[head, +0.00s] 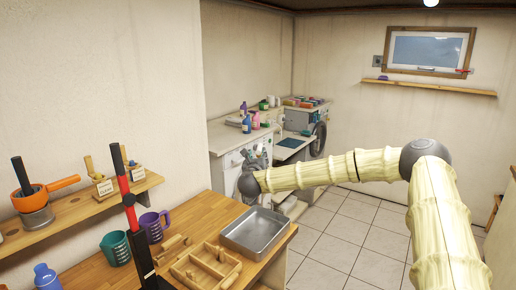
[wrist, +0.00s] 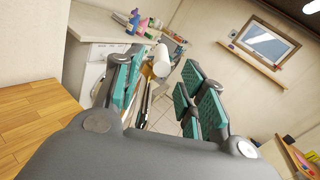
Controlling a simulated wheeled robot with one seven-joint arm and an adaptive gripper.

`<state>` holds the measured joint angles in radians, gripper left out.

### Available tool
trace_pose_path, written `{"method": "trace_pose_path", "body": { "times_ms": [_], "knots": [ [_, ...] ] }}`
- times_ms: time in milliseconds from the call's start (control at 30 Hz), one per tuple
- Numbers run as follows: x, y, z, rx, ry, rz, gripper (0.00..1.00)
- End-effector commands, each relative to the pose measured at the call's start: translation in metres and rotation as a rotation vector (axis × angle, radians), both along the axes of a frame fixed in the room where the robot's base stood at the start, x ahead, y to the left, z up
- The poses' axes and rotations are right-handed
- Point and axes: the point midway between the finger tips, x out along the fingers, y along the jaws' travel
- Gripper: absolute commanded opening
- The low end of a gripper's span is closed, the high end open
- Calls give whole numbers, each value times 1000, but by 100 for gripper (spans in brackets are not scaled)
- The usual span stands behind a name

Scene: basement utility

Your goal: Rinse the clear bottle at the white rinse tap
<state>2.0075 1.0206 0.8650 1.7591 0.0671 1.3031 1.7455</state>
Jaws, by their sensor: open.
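My gripper (head: 256,158) is at the end of my outstretched arm, in front of the far counter. In the wrist view its teal-padded fingers (wrist: 163,88) are spread apart, with nothing held between them. A white rounded thing with a tan, round-ended part (wrist: 161,66) shows beyond the gap between the fingers; I cannot tell what it is. I cannot make out the clear bottle or the white rinse tap in either view. My gripper hides part of the area below the far counter.
Coloured bottles (wrist: 134,21) stand on the far counter (head: 228,139), above a white front-loading machine (head: 232,172). A wooden bench (head: 200,205) at the near left holds a metal tray (head: 237,246), a wooden divided tray (head: 183,267) and two jugs. Tiled floor (head: 345,240) is open on the right.

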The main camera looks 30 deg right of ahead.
Motion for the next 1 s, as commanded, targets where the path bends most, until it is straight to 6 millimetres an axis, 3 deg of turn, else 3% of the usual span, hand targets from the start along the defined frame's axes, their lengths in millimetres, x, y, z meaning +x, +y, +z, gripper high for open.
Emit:
{"method": "trace_pose_path", "body": {
  "times_ms": [333,800,867,1000],
  "knots": [
    [37,-29,2,0,1,-1,41],
    [46,-36,-1,0,0,0,41],
    [46,-36,0,0,0,0,33],
    [46,-36,0,0,0,0,8]
  ]
}}
